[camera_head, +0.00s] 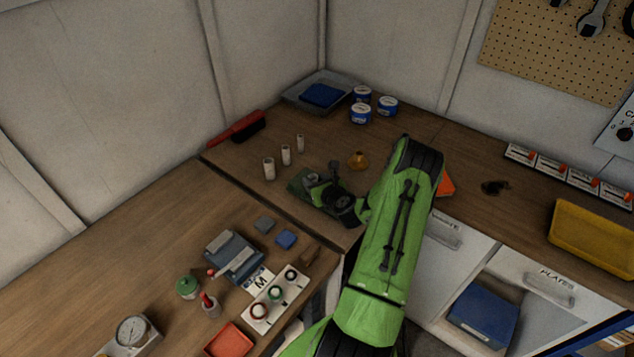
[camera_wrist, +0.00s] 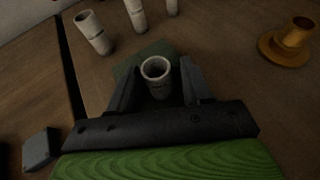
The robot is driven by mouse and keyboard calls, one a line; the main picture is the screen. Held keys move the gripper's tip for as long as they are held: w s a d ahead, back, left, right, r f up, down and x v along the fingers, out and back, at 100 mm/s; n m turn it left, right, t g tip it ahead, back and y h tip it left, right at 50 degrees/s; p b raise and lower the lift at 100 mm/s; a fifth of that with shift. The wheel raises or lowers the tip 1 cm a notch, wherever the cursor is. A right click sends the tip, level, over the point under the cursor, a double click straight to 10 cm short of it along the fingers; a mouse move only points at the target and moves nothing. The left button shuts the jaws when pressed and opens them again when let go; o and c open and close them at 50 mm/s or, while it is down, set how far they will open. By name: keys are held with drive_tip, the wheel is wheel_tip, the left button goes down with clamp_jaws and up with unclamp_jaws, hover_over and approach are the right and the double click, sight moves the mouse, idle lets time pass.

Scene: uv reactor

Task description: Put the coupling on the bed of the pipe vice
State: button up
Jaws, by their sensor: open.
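In the wrist view a pale grey hollow cylinder, which looks like the coupling (camera_wrist: 156,74), stands between the two fingers of my gripper (camera_wrist: 158,85). The fingers are open, one on each side, with a narrow gap showing beside it. Behind it is a dark green surface (camera_wrist: 134,63), which looks like part of the pipe vice. In the head view the green pipe vice (camera_head: 301,184) is on the bench, partly covered by my gripper (camera_head: 335,196). The coupling cannot be made out clearly there. Whether its lower end rests on the vice bed is hidden.
Three similar pale cylinders (camera_head: 268,168) stand left of the vice. A brass fitting (camera_head: 357,159) stands behind it. A grey block (camera_head: 265,225) and a blue block (camera_head: 286,239) lie in front. Blue-and-white tins (camera_head: 360,114) and a grey tray (camera_head: 344,82) are in the corner.

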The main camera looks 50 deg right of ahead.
drive_tip(key=b+v, duration=0.2)
drive_tip(key=v, duration=1)
drive_tip(key=w+a+r+n+g+y, duration=0.25)
drive_tip(key=a+r+n+y, duration=0.2)
drive_tip(key=a+n, duration=0.75)
drive_tip(key=w+a+r+n+g+y, duration=0.25)
drive_tip(key=a+r+n, duration=0.25)
drive_tip(key=a+n, duration=0.65)
drive_tip(key=s+a+r+n+g+h, duration=0.1)
drive_tip(key=s+a+r+n, duration=0.3)
drive_tip(key=s+n, duration=0.4)
drive_tip(key=s+a+r+n+g+h, duration=0.1)
drive_tip(key=s+a+r+n, duration=0.3)
drive_tip(key=s+r+n, duration=0.3)
drive_tip(key=s+n, duration=0.2)
drive_tip(key=shift+s+a, duration=0.15)
drive_tip(key=shift+s, duration=0.2)
drive_tip(key=shift+r, duration=0.15)
